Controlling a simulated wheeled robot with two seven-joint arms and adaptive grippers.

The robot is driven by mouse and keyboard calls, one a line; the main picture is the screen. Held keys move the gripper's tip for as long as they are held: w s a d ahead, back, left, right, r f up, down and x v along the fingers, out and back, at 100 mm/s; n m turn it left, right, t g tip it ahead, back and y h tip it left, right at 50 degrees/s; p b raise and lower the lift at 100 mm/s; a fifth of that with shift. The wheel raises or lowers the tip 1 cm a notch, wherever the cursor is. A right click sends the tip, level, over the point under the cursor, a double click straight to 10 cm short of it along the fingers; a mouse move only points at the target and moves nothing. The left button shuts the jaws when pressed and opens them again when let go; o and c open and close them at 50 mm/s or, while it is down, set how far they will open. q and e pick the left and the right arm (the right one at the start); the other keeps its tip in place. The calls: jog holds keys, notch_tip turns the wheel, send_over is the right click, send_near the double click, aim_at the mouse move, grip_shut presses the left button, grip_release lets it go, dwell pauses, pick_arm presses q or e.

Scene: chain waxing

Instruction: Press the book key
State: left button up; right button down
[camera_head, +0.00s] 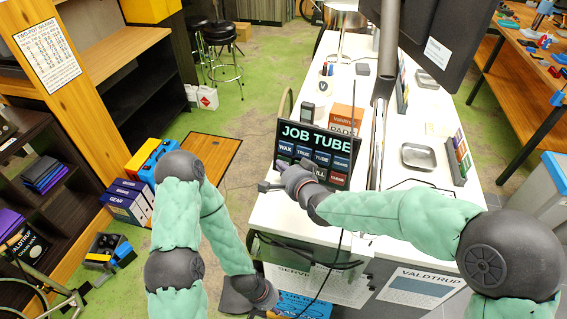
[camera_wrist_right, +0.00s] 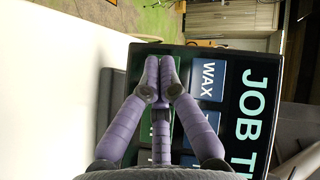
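The dark key panel (camera_head: 345,145), headed "JOB TUBE", stands tilted on the white desk. Its top row has blue keys, including a WAX key (camera_head: 285,148), also in the right wrist view (camera_wrist_right: 208,80). Below are a key ending in "LL" and a red key (camera_head: 337,180). I cannot read a book key; lower-left keys are partly hidden by my right gripper (camera_head: 281,167). That gripper is shut and empty, its purple fingertips (camera_wrist_right: 160,70) together before the panel, beside WAX; contact is unclear. My left gripper (camera_head: 265,297) hangs low by the desk front, its fingers unclear.
An orange box (camera_head: 346,117) stands behind the panel. A monitor (camera_head: 440,40) and its dark post rise at the back right. A metal tray (camera_head: 418,156) lies to the right on the desk (camera_head: 395,205). Blue boxes (camera_head: 128,198) stand on the floor at left.

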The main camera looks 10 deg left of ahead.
jog(key=shift+w, duration=0.1)
dwell(0.6)
jog(key=shift+s+a+r, duration=0.1)
jog(key=shift+s+r, duration=0.1)
jog(key=shift+s, duration=0.55)
jog(key=s, duration=0.1)
jog(key=s+r, duration=0.1)
jog(key=s, duration=0.1)
jog(key=s+a+p, duration=0.1)
jog(key=shift+s+r, duration=0.15)
jog(key=shift+s, duration=0.25)
dwell(0.7)
